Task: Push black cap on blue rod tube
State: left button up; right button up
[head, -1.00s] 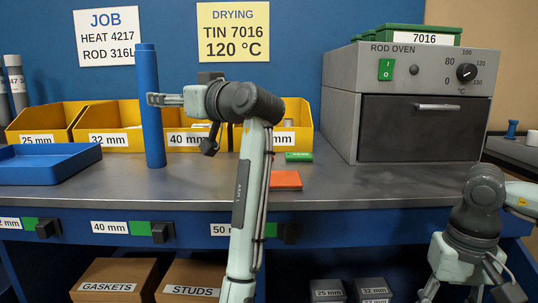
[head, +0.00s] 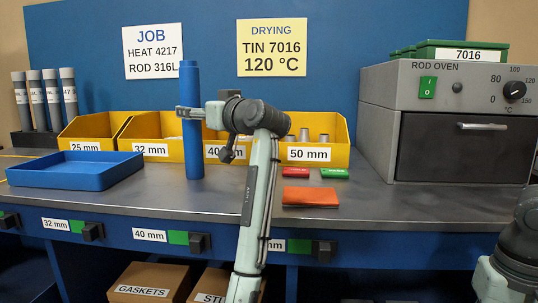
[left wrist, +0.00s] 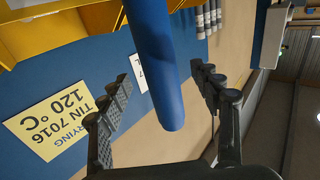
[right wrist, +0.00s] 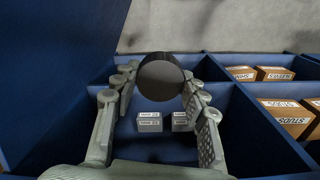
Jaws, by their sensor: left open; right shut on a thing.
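The blue rod tube (head: 192,150) stands upright on the grey bench, in front of the yellow bins. My left gripper (head: 190,112) is at its upper half, with the fingers around it. In the left wrist view the tube (left wrist: 160,70) lies between the spread fingers of my left gripper (left wrist: 165,85), and its rounded end shows. In the right wrist view my right gripper (right wrist: 160,88) is shut on the black cap (right wrist: 160,76), held between its fingertips. The head view does not show the cap or this gripper, only part of my right arm at the right edge.
A blue tray (head: 75,178) lies left of the tube, and a rack of grey tubes (head: 50,100) stands behind it. Yellow bins (head: 90,128) line the back. An orange pad (head: 310,197) and the rod oven (head: 445,120) are to the right. Below are shelves with boxes (right wrist: 285,118).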

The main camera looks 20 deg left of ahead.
pick_arm(q)
jog(key=shift+a, duration=0.1)
jog(key=x, duration=0.5)
jog(key=shift+w+f+p, duration=0.15)
jog(key=shift+p, duration=0.25)
grip_shut()
dwell(0.4)
